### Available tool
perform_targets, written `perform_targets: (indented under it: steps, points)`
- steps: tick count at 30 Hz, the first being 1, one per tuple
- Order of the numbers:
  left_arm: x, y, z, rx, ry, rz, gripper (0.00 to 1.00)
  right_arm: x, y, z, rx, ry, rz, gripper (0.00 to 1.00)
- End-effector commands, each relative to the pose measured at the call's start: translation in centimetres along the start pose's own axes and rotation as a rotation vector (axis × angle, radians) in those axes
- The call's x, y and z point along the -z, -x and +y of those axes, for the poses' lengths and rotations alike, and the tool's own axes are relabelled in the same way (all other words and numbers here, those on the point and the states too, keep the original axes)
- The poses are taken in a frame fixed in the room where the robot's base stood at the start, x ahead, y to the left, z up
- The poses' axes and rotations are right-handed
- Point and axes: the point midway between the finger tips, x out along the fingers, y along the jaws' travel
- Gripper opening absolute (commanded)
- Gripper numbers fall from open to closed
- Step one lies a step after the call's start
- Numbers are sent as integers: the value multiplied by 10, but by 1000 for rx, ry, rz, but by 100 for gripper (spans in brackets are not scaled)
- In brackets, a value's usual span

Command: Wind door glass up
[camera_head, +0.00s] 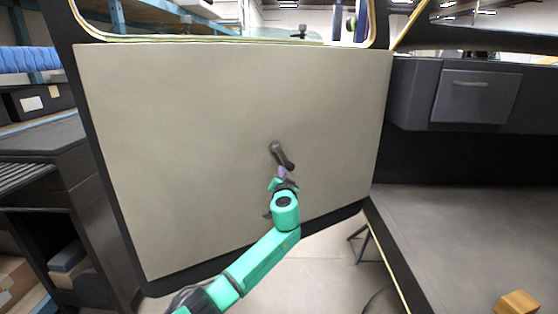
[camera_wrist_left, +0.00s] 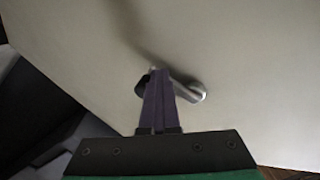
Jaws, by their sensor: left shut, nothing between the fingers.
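The door (camera_head: 200,130) is a beige panel with a dark frame, and its window opening is at the top. A dark window crank (camera_head: 281,155) sits on the panel, its arm slanting down to the right. My left gripper (camera_head: 282,173) is at the lower end of the crank, its fingers shut. In the left wrist view the shut fingers (camera_wrist_left: 158,90) lie in front of the crank (camera_wrist_left: 190,92) and hide its middle. I cannot tell whether they touch it. A low edge of glass (camera_head: 215,39) seems to show at the bottom of the window opening. My right gripper is not in view.
A dark dashboard with a glove box (camera_head: 475,96) is on the right. An orange block (camera_head: 517,302) lies at the lower right. Dark shelving with a blue roll (camera_head: 30,58) stands on the left. The panel around the crank is clear.

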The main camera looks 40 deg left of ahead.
Motion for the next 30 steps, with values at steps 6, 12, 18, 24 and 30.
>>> perform_targets:
  steps: [6,12,18,24,30]
  points:
    - [5,-6,14,-7,1,4,0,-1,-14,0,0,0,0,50]
    - [6,-6,12,-5,0,3,0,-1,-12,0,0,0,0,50]
    - [17,-10,13,-3,3,6,0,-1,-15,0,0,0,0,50]
    - [23,-12,13,-3,1,7,0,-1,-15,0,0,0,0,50]
    - [24,-13,15,-2,2,7,0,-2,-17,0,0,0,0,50]
